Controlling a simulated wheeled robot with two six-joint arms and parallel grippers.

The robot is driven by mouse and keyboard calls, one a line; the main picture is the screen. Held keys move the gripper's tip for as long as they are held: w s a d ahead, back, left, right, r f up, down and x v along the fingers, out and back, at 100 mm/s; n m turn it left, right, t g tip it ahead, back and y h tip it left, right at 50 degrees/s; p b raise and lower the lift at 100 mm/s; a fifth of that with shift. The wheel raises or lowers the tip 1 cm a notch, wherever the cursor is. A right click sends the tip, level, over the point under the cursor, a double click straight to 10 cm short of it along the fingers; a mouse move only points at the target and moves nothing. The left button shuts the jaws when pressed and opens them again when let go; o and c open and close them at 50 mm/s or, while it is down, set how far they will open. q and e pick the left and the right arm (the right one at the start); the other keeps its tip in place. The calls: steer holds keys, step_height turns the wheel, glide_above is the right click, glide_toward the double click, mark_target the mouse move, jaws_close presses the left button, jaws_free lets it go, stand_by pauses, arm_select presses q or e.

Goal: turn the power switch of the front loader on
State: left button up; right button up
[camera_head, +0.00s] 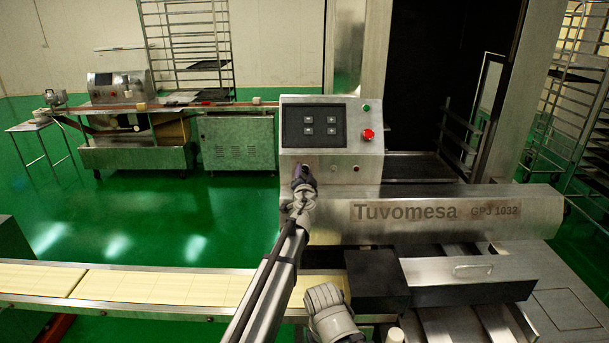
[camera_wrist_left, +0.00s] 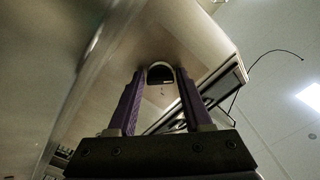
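The front loader (camera_head: 535,212) is the steel machine marked "Tuvomesa GPJ 1032", with an upright control box (camera_head: 345,180) at its left end. My left gripper (camera_head: 303,172) is at the lower left of the box's front face and covers part of it. In the left wrist view its two purple fingers (camera_wrist_left: 160,88) are spread, one on each side of a dark round knob (camera_wrist_left: 160,73), which appears to be the power switch. I cannot tell whether the fingers touch it. The knob is hidden behind the gripper in the head view. My right gripper is not in view.
The box also carries a dark button panel (camera_head: 319,125), a red button (camera_head: 368,134) and a small green button (camera_head: 366,108). A conveyor (camera_head: 160,287) runs along the lower left. A black block (camera_head: 377,280) sits at the front. Green floor lies open at left.

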arm_select(q)
jaws_close()
steer(key=shift+m, duration=0.3)
steer(key=m, duration=0.3)
steer(key=shift+m, duration=0.3)
steer(key=m, duration=0.4)
steer(key=shift+r+m, duration=0.1)
steer(key=shift+m, duration=0.2)
steer(key=m, duration=0.4)
steer(key=shift+m, duration=2.5)
